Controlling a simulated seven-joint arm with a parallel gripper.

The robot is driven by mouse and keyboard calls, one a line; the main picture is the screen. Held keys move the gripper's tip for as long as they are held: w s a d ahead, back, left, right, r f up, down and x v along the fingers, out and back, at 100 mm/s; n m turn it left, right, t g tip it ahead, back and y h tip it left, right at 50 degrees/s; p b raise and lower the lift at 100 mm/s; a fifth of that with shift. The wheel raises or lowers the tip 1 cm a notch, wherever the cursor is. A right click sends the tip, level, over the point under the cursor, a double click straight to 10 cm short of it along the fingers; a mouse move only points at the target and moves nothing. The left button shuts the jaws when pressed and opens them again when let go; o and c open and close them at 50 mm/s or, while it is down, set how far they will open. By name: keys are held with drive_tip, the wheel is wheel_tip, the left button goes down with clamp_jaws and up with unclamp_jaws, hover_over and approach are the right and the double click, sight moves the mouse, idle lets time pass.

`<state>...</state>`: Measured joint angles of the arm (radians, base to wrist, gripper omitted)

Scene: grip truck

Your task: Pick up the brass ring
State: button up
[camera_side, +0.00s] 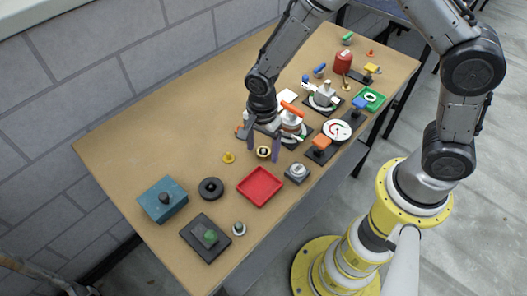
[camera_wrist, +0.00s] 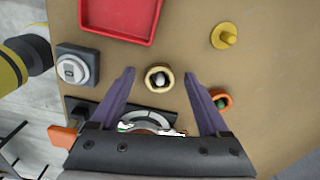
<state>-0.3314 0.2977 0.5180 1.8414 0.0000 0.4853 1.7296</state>
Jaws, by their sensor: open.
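The brass ring (camera_wrist: 151,72) shows in the wrist view as a pale gold band with a dark middle and a small whitish knob inside it. It also shows in the side view (camera_side: 263,152) on the brown table. My gripper (camera_wrist: 159,73) is open, with one purple finger on each side of the ring and a gap to both. In the side view my gripper (camera_side: 259,148) points down over the ring. I cannot tell how far the fingertips are above the table.
A red tray (camera_side: 260,187), a yellow knobbed disc (camera_side: 228,158) and a grey switch box (camera_side: 297,173) are nearby. An orange ring-shaped part (camera_wrist: 228,97) with a green middle lies close to the right finger in the wrist view. Valves and a gauge (camera_side: 337,130) crowd the table behind.

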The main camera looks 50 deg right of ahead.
drive_tip(key=shift+f, duration=0.1)
clamp_jaws()
idle(0.3)
